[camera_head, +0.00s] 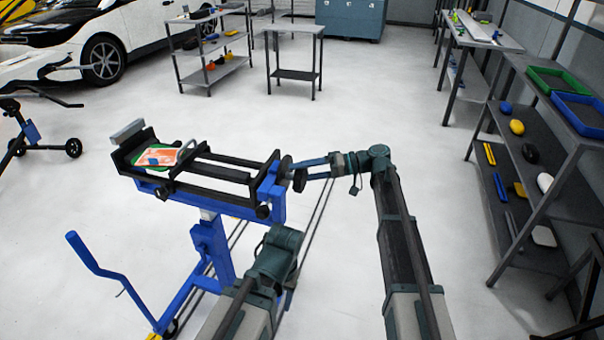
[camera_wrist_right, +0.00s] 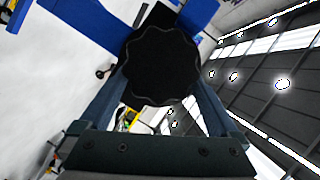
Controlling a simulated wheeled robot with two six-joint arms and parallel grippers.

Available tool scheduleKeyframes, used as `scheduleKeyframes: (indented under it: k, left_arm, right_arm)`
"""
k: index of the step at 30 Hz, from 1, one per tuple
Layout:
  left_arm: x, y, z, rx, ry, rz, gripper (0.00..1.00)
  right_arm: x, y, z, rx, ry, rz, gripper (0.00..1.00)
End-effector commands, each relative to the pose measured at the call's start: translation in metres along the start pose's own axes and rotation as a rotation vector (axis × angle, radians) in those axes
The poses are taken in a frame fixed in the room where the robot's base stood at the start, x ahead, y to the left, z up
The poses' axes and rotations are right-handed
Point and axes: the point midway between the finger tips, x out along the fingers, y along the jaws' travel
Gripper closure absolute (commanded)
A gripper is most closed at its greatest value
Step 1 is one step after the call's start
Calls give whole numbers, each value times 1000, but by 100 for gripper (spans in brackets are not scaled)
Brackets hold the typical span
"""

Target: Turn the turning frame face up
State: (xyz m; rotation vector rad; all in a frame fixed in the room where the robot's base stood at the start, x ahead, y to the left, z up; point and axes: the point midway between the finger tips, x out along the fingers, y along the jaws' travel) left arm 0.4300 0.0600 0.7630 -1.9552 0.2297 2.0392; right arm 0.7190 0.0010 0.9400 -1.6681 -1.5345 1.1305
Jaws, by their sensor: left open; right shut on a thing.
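The turning frame (camera_head: 220,173) is a long black frame on a blue stand (camera_head: 211,240), left of centre in the head view. It looks roughly level. An orange, white and green piece (camera_head: 157,156) shows at its left end. A round black knob (camera_wrist_right: 162,62) is at its right end. My right gripper (camera_head: 298,171) is shut on this knob, with a finger on either side of it in the right wrist view. My left gripper (camera_head: 274,254) is low, in front of the frame's right end and apart from the knob. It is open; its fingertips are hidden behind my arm.
A blue handle (camera_head: 95,265) sticks up at the stand's lower left. A steel shelf (camera_head: 540,150) with trays and small tools stands along the right wall. A cart (camera_head: 212,50), a small table (camera_head: 293,60) and a white car (camera_head: 110,40) are at the back. The floor between is clear.

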Motion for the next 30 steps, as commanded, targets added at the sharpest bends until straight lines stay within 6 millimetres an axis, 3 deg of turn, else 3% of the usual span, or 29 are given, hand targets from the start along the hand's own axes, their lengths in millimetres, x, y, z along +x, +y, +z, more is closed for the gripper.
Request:
scheduleKeyframes:
  k: [14, 15, 23, 26, 30]
  left_arm:
    - [1, 0, 0, 0, 0, 0, 50]
    - [1, 0, 0, 0, 0, 0, 50]
    - [0, 0, 0, 0, 0, 0, 50]
    - [-2, 0, 0, 0, 0, 0, 50]
    - [-8, -1, 0, 0, 0, 0, 50]
  right_arm:
    - [0, 1, 2, 12, -6, 2, 100]
    - [0, 1, 2, 12, -6, 2, 1]
    - [-2, 1, 1, 10, -3, 1, 0]
    - [-12, 0, 0, 10, 0, 2, 0]
    - [-38, 0, -1, 10, 1, 2, 0]
